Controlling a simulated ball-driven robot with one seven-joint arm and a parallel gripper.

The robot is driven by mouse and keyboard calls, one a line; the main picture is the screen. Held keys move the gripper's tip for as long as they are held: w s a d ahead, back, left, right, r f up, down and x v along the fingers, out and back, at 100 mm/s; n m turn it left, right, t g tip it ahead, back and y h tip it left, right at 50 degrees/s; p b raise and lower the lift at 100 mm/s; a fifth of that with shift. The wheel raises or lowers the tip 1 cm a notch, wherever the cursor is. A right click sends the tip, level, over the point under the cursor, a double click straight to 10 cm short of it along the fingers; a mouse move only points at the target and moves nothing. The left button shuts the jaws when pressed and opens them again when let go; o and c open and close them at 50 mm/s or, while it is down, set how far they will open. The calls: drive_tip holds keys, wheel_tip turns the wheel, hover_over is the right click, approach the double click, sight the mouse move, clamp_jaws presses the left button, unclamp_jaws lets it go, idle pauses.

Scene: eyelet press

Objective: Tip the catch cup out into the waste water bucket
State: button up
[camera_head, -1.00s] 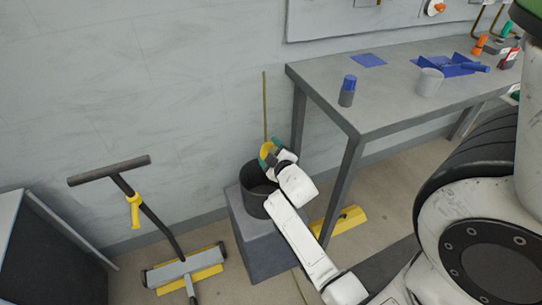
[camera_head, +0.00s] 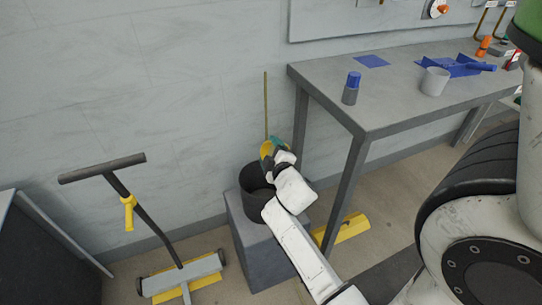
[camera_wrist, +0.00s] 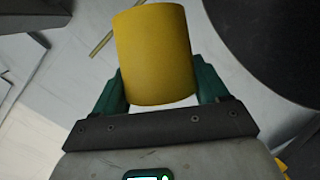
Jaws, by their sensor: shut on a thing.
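The yellow catch cup (camera_wrist: 155,55) is between the green fingers of my gripper (camera_wrist: 158,88), which is shut on it, in the wrist view. In the head view the cup (camera_head: 265,150) shows as a small yellow patch beside my gripper (camera_head: 273,148), above the far rim area of the dark bucket. The waste water bucket (camera_head: 252,199) stands on a grey block. Its dark round shape also fills the upper right of the wrist view (camera_wrist: 270,40). My wrist and arm hide part of the bucket's right side. What is inside the cup cannot be seen.
The grey block (camera_head: 262,250) carries the bucket. A grey workbench (camera_head: 400,105) stands to the right with a blue-capped container (camera_head: 351,88) and a pale cup (camera_head: 434,82). A T-handled tool with a yellow base (camera_head: 182,277) stands at left. The wall is close behind.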

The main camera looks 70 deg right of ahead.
drive_tip(key=shift+w+a+r+n+h+b, duration=0.2)
drive_tip(key=shift+n+b, duration=0.4)
drive_tip(key=shift+b, duration=0.45)
drive_tip(key=shift+w+a+n+h+b, duration=0.15)
drive_tip(key=shift+n+h+b, duration=0.35)
drive_tip(key=shift+b, duration=0.6)
drive_tip(key=shift+a+r+n+h+b, duration=0.15)
drive_tip(key=shift+n+b, duration=0.55)
drive_tip(key=shift+b, duration=0.35)
drive_tip(key=shift+w+a+r+n+t+h+b, duration=0.1)
drive_tip(key=shift+a+n+t+h+b, duration=0.1)
drive_tip(key=shift+n+b, duration=0.4)
drive_tip(key=shift+w+a+r+n+t+h+b, duration=0.1)
drive_tip(key=shift+n+t+h+b, duration=0.1)
drive_tip(key=shift+n+b, duration=0.35)
drive_tip(key=shift+m, duration=0.35)
idle(0.4)
